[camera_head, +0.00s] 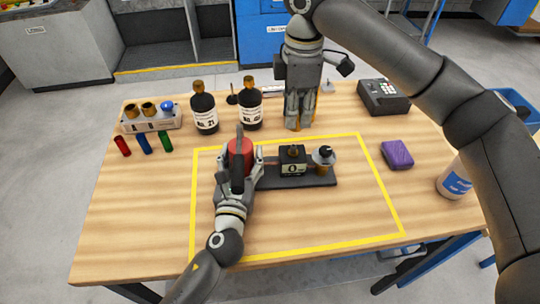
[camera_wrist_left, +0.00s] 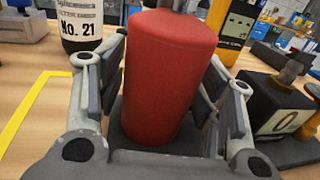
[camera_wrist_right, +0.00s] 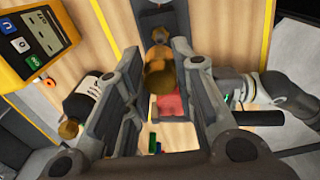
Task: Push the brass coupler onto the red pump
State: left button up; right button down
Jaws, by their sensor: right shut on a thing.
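The red pump (camera_head: 240,150) stands upright at the left end of a dark base plate (camera_head: 320,182). It fills the middle of the left wrist view (camera_wrist_left: 168,80). My left gripper (camera_head: 240,165) has its fingers on either side of the pump; whether both touch it is unclear. My right gripper (camera_head: 302,122) is at the back of the table, pointing down, behind and to the right of the pump. It is shut on the brass coupler (camera_wrist_right: 158,75), which shows between its fingers in the right wrist view. In the head view the fingers mostly hide the coupler.
A black box marked 0 (camera_head: 292,165) and a brass-bodied fitting (camera_head: 323,160) stand on the base plate. Two dark bottles (camera_head: 204,112) (camera_head: 250,108) stand behind the pump. A purple block (camera_head: 397,154) lies right of the yellow outline. The front of the outlined area is clear.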

pick_arm(q)
jog(key=c, duration=1)
pick_arm(e)
send_over(294, 145)
jog(key=shift+f, duration=2.5)
jog(key=shift+f, duration=0.1)
jog(key=shift+f, duration=0.8)
jog(key=shift+f, duration=0.65)
jog(key=c, duration=1.1)
grip_release()
notch_tip(294, 145, up, 12)
